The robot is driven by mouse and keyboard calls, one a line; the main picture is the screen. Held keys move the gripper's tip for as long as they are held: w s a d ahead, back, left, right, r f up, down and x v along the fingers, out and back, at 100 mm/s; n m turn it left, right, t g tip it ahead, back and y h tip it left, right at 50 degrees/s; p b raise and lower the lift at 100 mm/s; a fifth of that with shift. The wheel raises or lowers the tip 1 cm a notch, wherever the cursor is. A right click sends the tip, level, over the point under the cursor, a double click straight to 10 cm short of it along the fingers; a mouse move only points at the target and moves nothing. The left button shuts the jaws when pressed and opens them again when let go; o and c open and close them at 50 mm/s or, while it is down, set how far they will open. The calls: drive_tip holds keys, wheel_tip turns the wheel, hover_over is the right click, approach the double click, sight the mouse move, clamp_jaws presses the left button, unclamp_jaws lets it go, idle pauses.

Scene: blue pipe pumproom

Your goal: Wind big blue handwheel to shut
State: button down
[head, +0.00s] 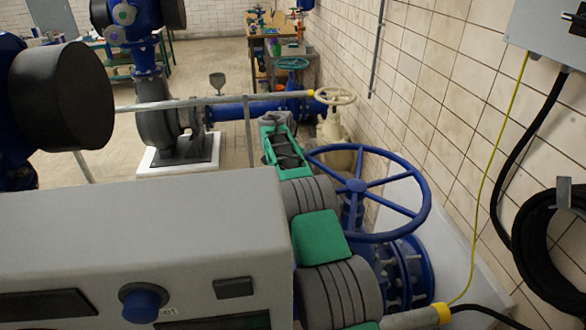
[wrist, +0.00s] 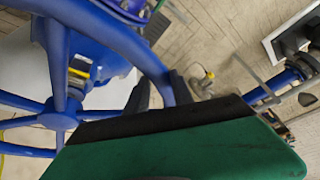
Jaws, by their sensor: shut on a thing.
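The big blue handwheel (head: 418,222) stands at right of centre in the head view, on a blue flanged valve (head: 405,270). Its hub and several spokes are visible. In the wrist view the wheel (wrist: 118,38) fills the upper left, with its rim curving down to my gripper. My gripper (wrist: 162,92) has its two dark fingers on either side of the rim and is shut on it. In the head view my green and grey arm reaches along the wheel's left side, and my fingers cannot be made out there.
A tiled wall (head: 455,120) runs close along the wheel's right, with a coiled black hose (head: 545,245) and a yellow cable (head: 489,150). A cream handwheel (head: 335,96) stands beyond the blue one. A metal railing (head: 190,102) and a pump (head: 160,125) lie at the left.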

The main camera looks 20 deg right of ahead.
drive_tip(key=shift+w+a, duration=0.1)
drive_tip(key=shift+a, duration=0.05)
drive_tip(key=c, duration=1.2)
unclamp_jaws()
drive_tip(key=shift+a, duration=0.1)
drive_tip(key=shift+o, duration=0.4)
drive_tip(key=shift+d, duration=0.2)
drive_tip(key=b+v, duration=0.1)
drive_tip(key=v, duration=0.7)
drive_tip(key=shift+f+b, duration=0.1)
drive_tip(key=shift+b, duration=0.25)
